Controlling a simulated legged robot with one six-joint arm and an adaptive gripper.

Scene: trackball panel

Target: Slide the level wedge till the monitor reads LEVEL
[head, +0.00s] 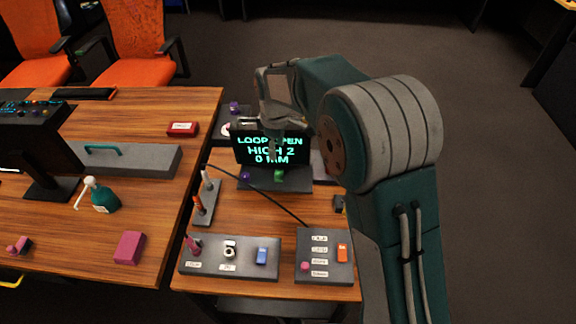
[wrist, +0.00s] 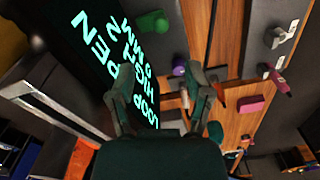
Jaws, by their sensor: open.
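The monitor (head: 270,150) stands on the smaller wooden table and reads "LOOP OPEN", "HIGH 2", "0 MM" in cyan. Its text also shows rotated in the wrist view (wrist: 118,60). A green piece (head: 279,175) and a purple knob (head: 246,175) sit on the dark base in front of the screen. I cannot tell which piece is the level wedge. My gripper (wrist: 160,88) is open, with nothing seen between its fingers. In the head view it is above and in front of the monitor, covering part of the text.
A black cable crosses the table.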

